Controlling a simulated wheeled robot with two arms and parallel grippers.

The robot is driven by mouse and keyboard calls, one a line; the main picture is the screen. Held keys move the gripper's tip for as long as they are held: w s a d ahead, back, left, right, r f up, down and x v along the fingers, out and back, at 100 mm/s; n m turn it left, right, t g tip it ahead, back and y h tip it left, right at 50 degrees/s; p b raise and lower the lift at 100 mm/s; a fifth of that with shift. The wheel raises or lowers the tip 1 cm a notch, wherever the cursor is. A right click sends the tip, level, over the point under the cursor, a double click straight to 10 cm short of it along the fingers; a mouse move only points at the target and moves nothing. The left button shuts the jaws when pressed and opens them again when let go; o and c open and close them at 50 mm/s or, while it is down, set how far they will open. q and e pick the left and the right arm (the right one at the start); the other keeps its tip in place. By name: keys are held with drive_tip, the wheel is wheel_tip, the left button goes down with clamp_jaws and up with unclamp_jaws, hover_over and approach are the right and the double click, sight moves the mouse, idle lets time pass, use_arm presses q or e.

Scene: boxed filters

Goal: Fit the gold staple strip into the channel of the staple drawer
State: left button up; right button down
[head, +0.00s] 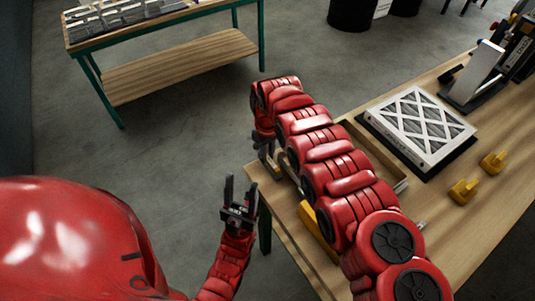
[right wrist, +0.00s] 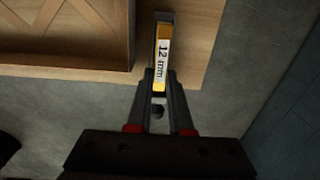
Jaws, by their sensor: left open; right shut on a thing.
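My right gripper (right wrist: 160,76) is shut on a slim gold strip (right wrist: 163,58) with a white "12 mm" label, which I take for the staple strip. A grey piece shows at its far end in the right wrist view; I cannot tell whether it is part of the strip. The strip is over the table edge, beside a wooden box. In the head view my right gripper (head: 266,158) is at the table's left corner, partly hidden by my arm. My left gripper (head: 240,190) is open and empty, off the table's left side. I cannot make out the staple drawer clearly.
The wooden table (head: 480,235) holds a framed filter (head: 420,125), two yellow blocks (head: 464,190) (head: 493,162), a grey device (head: 475,75) and the open wooden box (head: 402,184). A yellow piece (head: 318,236) lies partly behind my right arm. A green-legged bench (head: 180,65) stands at back left.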

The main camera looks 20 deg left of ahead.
sight(268, 157)
drive_tip(key=shift+f+b, duration=0.6)
drive_tip(key=c, duration=1.1)
unclamp_jaws()
drive_tip(key=shift+r, duration=0.15)
drive_tip(key=shift+r+p, duration=1.25)
drive_tip(key=shift+r, duration=0.9)
